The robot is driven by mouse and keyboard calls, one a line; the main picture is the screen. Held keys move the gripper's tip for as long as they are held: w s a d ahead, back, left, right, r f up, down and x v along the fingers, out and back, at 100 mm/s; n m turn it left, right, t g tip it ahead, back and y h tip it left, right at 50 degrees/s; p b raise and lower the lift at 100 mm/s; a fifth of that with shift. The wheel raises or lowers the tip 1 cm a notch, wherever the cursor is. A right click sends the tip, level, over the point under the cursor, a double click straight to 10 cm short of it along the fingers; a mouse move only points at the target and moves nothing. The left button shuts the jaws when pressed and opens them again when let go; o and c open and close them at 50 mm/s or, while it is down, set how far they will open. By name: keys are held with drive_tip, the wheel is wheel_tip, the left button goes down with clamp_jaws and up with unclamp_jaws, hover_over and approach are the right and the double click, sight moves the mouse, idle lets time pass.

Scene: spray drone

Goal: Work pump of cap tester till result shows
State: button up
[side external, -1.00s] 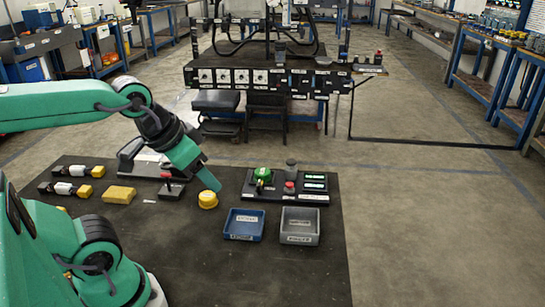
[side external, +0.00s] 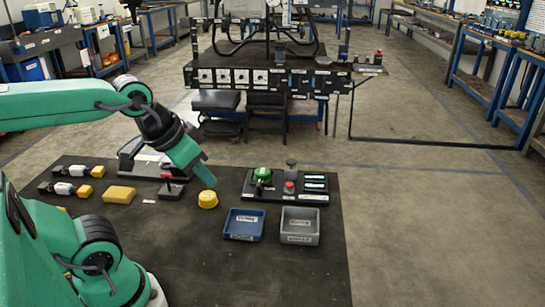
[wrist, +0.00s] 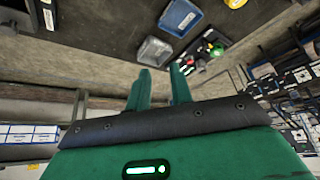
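The cap tester (side external: 284,196) is a black board at the middle of the bench, right of my gripper in the side view. It carries a green round part (side external: 262,176), a red knob (side external: 289,187), a dark grey cylinder (side external: 291,168) and two small displays (side external: 315,182) too small to read. The tester also shows in the wrist view (wrist: 207,50), beyond my fingers. My gripper (side external: 210,184) hangs above and near a yellow cap (side external: 207,199), apart from the tester. In the wrist view my gripper's fingers (wrist: 160,85) stand apart with nothing between them.
A blue tray (side external: 231,236) and a grey tray (side external: 286,239) stand in front of the tester. The front right of the bench is clear.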

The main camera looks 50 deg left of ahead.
drive_tip(key=shift+w+r, duration=0.15)
drive_tip(key=shift+w, duration=0.05)
drive_tip(key=c, duration=0.3)
drive_tip(key=shift+w+r, duration=0.15)
drive_tip(key=shift+w, duration=0.05)
clamp_jaws()
drive_tip(key=w+a+r+m+g, duration=0.1)
drive_tip(key=w+a+r+m, duration=0.2)
drive_tip(key=w, duration=0.7)
drive_tip(key=w+a+r+m+g, duration=0.2)
drive_tip(key=w+r, duration=0.2)
drive_tip(key=w, duration=0.6)
drive_tip(key=w+a+f+m+g, duration=0.1)
drive_tip(key=w+a+f, duration=0.3)
drive_tip(key=w, duration=0.4)
drive_tip(key=w+a+f+m+g, duration=0.1)
drive_tip(key=w+a+f+m, duration=0.2)
drive_tip(key=w+a+f, duration=0.2)
drive_tip(key=shift+w+a+f+g, duration=0.25)
drive_tip(key=shift+w+f, duration=0.4)
drive_tip(key=shift+w, duration=0.7)
